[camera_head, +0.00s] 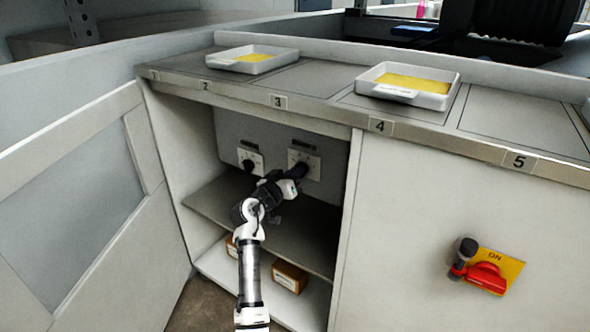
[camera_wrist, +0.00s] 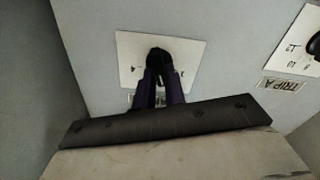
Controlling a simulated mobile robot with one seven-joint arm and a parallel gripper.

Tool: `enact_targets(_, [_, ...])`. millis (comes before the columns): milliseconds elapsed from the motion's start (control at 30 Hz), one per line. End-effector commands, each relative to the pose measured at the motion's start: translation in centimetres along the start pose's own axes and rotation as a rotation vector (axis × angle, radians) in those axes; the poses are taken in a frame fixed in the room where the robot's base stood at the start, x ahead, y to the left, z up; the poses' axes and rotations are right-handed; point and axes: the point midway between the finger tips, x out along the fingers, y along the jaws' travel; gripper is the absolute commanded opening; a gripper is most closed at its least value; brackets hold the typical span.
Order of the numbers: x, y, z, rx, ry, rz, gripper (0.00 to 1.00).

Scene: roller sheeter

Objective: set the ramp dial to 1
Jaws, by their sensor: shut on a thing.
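Two dials on white plates sit on the grey back panel inside the open cabinet. My gripper (camera_head: 297,172) is at the right-hand dial (camera_head: 313,164) in the head view. In the wrist view my gripper (camera_wrist: 161,80) has its dark fingers shut on that dial's black knob (camera_wrist: 158,55), in the middle of its white plate (camera_wrist: 193,52). The fingers hide much of the plate's marks and its label, so I cannot read the setting or the dial's name.
The other dial (camera_head: 249,162) is to the left; it shows at the right edge in the wrist view, by a label (camera_wrist: 281,85) seemingly reading TRIP. A shelf (camera_head: 219,212) lies below, with boxes (camera_head: 290,277) underneath. The cabinet door (camera_head: 75,215) stands open left.

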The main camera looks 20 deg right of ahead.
Motion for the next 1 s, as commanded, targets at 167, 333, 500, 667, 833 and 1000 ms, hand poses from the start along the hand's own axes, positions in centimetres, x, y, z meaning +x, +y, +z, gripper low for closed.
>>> enact_targets(167, [0.05, 0.05, -0.34, -0.167, 0.001, -0.001, 0.00])
enact_targets(333, [0.06, 0.00, -0.34, -0.329, 0.001, 0.000, 0.00])
enact_targets(500, [0.04, -0.11, -0.35, -0.483, 0.002, -0.001, 0.00])
enact_targets(667, [0.06, -0.12, -0.24, -0.612, 0.001, 0.000, 0.00])
enact_targets(833, [0.05, -0.23, -0.15, -0.719, 0.001, -0.001, 0.00])
enact_targets(1000, [0.05, -0.26, -0.11, -0.791, 0.002, 0.001, 0.00])
